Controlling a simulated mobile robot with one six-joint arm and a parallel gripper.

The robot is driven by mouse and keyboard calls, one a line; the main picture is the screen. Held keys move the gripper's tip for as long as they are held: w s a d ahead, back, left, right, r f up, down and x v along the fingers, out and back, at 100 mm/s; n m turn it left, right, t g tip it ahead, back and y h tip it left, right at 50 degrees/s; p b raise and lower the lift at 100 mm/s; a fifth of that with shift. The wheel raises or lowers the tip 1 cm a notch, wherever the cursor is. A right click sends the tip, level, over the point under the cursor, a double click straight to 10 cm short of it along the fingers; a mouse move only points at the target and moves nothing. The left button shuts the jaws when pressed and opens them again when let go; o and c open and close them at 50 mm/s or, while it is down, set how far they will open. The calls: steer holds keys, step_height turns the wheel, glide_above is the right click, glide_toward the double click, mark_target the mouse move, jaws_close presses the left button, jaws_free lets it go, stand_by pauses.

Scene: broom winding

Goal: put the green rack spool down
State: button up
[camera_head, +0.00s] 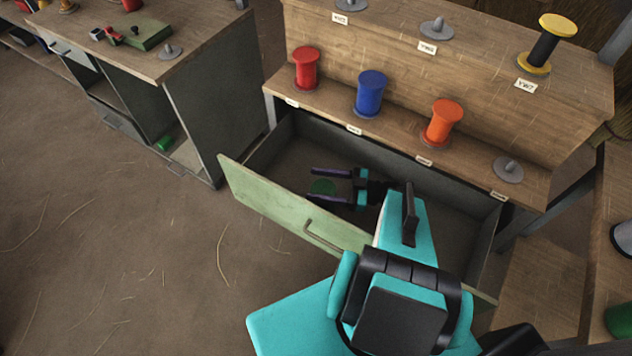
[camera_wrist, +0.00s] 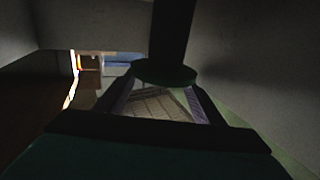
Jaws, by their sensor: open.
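My gripper (camera_head: 311,184) is open, with one finger on each side of the spool. No contact of the fingers with the spool is visible. The spool's lower part is hidden, so I cannot tell how it rests on the drawer floor.
The drawer's green front (camera_head: 285,212) and walls surround my gripper. Above stands a rack with red (camera_head: 306,68), blue (camera_head: 370,93) and orange (camera_head: 442,122) spools, and an empty peg (camera_head: 508,169). A yellow-black spool (camera_head: 545,45) stands higher. Another green piece (camera_head: 163,143) lies in the left cabinet.

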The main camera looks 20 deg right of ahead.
steer(key=b+v, duration=0.2)
steer(key=v, duration=0.7)
steer(key=shift+d+b, duration=0.15)
steer(key=shift+b, duration=0.15)
steer(key=shift+s, duration=0.1)
stand_by(0.4)
steer(key=shift+s, duration=0.25)
